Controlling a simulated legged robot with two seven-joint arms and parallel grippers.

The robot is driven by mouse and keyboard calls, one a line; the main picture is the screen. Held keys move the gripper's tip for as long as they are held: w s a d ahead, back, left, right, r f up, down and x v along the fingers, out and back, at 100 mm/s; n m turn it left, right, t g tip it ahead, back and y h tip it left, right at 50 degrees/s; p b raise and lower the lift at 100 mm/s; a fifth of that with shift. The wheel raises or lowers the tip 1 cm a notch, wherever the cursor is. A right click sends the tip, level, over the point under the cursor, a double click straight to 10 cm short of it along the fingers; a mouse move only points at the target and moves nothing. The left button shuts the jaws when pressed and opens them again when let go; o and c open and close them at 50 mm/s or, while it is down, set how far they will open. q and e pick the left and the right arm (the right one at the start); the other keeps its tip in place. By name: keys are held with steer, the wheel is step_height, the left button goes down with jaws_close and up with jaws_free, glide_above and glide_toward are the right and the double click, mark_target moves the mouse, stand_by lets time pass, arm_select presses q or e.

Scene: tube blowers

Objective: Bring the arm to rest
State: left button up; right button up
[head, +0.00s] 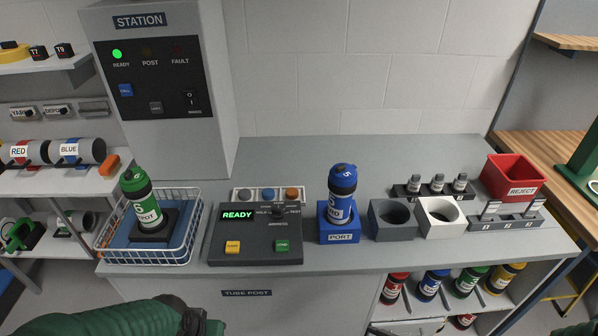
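Part of my green arm (125,319) shows at the bottom edge, left of the middle, in front of the grey counter (330,262). No gripper fingers show at its end, which is cut off by the frame edge. My other arm does not show. A green tube (136,198) stands upright on a dark base in the white wire basket (184,243). A blue tube (342,186) stands upright in the blue holder marked PORT (341,238). The control panel (215,248) between them displays READY.
The station cabinet (215,130) stands behind, its green READY lamp lit. Right of the port are an empty grey holder (392,233), a white holder (441,232), small racks and a red REJECT bin (513,178). Several coloured tubes sit on a shelf below. The counter's back middle is clear.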

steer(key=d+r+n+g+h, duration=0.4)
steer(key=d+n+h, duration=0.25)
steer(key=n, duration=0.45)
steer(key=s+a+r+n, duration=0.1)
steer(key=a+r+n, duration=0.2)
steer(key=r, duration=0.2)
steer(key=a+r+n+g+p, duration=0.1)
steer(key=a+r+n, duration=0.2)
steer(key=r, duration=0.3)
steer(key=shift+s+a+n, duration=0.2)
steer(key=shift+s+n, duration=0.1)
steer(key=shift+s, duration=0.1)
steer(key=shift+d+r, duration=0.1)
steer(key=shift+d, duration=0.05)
